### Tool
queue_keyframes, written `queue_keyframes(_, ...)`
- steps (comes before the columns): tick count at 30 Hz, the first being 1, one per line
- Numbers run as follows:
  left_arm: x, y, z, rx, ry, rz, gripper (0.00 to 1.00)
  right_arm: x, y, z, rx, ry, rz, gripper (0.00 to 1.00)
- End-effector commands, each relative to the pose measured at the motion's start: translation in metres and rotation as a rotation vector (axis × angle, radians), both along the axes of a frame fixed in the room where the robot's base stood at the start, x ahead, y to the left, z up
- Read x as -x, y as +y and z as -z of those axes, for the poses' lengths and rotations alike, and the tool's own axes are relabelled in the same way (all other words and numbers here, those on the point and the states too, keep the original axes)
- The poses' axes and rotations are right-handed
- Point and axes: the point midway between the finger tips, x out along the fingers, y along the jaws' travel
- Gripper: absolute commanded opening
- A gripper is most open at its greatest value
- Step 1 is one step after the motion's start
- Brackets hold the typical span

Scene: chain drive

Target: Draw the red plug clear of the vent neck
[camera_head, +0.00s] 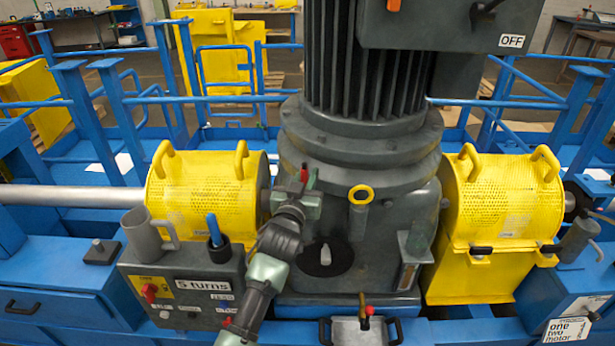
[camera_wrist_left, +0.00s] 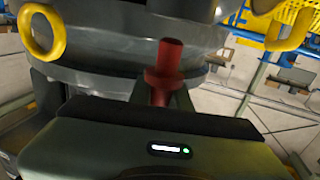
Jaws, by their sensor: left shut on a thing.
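The red plug (camera_head: 304,174) shows as a small red tip at the left front of the grey gear housing. In the left wrist view the red plug (camera_wrist_left: 170,57) has a round stem and a wider flange. My left gripper (camera_head: 305,190) is shut on it, with the fingers at and below the flange (camera_wrist_left: 162,92). The vent neck is hidden behind my gripper, so I cannot tell whether the plug is seated in it or clear of it. My right gripper is not in view.
The grey housing (camera_head: 400,220) stands close to my gripper. A yellow ring handle (camera_head: 361,194) is to the right. Yellow mesh guards (camera_head: 205,190) flank the housing. A grey mug (camera_head: 146,236) and a control box (camera_head: 190,290) are at the left front.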

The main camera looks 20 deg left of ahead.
Motion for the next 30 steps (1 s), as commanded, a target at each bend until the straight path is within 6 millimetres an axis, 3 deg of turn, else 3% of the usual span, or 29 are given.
queue_keyframes(24, 0.000, 0.000, -0.045, 0.000, -0.003, 0.000, 0.00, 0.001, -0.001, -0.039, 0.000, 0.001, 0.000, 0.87)
queue_keyframes(30, 0.000, 0.000, -0.046, 0.000, -0.002, 0.000, 0.00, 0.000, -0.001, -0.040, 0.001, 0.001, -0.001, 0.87)
